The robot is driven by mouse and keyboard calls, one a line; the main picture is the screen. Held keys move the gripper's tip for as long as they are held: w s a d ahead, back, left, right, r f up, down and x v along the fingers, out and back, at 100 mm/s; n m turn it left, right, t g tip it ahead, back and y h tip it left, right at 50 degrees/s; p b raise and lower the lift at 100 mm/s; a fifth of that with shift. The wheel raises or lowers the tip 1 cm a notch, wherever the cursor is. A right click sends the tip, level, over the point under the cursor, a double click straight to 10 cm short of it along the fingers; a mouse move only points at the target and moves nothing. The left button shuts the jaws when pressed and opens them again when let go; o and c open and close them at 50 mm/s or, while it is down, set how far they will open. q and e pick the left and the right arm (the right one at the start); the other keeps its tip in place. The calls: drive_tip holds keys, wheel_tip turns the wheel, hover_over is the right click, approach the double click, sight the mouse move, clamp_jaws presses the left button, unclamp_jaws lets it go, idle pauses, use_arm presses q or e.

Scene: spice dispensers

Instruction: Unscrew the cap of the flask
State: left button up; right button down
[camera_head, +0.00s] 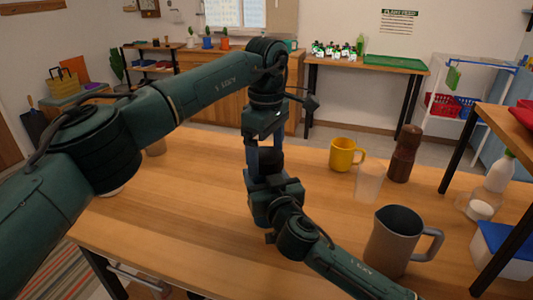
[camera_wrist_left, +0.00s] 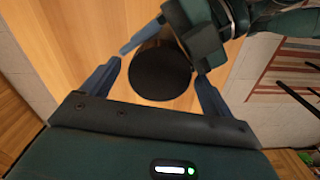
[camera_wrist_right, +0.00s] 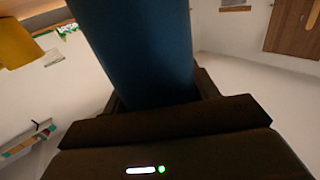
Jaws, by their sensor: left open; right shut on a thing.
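The flask's round black cap (camera_head: 269,161) shows between the fingers of my left gripper (camera_head: 265,158), which points straight down over it. In the left wrist view the cap (camera_wrist_left: 160,70) lies between the two open blue fingers (camera_wrist_left: 157,84), with a gap at the left finger. My right gripper (camera_head: 273,190) is below and is shut on the flask's body, a dark blue cylinder in the right wrist view (camera_wrist_right: 145,50). The flask looks upright. Its body is mostly hidden in the head view by my right gripper.
On the wooden table (camera_head: 195,205) stand a yellow mug (camera_head: 343,154), a clear glass (camera_head: 369,181), a brown pepper mill (camera_head: 404,154) and a grey metal pitcher (camera_head: 390,245). The table's left middle is clear.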

use_arm(q)
wheel_tip(320, 180, up, 4)
drive_tip(key=shift+c, duration=0.5)
drive_tip(key=shift+r+m, duration=1.1)
drive_tip(key=shift+r, duration=0.35)
wheel_tip(320, 180, down, 8)
drive_tip(key=shift+r, duration=0.15)
drive_tip(key=c, duration=1)
drive_tip(key=n, duration=0.3)
